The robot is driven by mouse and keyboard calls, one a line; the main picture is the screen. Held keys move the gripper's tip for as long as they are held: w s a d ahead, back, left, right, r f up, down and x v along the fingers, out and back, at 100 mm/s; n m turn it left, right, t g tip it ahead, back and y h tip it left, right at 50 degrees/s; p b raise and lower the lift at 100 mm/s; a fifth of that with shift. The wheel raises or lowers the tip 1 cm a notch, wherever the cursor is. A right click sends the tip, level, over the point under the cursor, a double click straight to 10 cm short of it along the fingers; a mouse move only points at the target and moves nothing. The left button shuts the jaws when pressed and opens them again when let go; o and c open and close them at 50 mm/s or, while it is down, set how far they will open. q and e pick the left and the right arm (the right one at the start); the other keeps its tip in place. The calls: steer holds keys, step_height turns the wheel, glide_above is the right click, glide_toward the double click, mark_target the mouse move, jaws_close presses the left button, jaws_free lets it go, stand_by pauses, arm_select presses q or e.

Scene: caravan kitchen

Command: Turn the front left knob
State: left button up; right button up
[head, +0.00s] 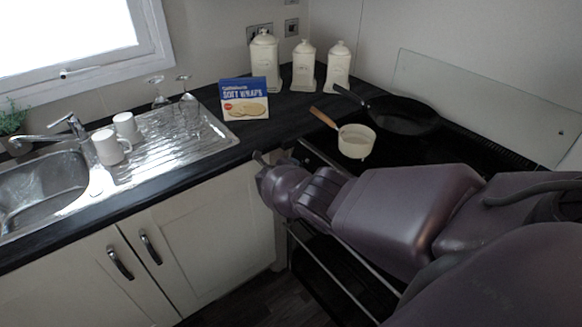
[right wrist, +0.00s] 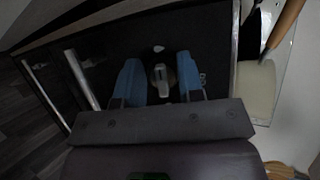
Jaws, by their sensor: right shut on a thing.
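A knob (right wrist: 161,76) on the cooker's black front panel (right wrist: 205,30) shows in the right wrist view, pale and grey. My right gripper (right wrist: 159,68) has its two blue fingers on either side of this knob and is shut on it. In the head view my right gripper (head: 266,172) is at the cooker's front, by the left end near the counter corner. My own arm hides the knobs and most of the panel there. My left gripper is in neither view.
A cream saucepan (head: 356,141) with a wooden handle and a black frying pan (head: 402,116) stand on the hob. Silver bar handles (right wrist: 82,80) cross the cooker front. A white cupboard (head: 215,235) adjoins the cooker on the left.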

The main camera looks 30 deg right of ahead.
steer(key=shift+f, duration=0.1)
stand_by(0.4)
steer(key=o, duration=0.9)
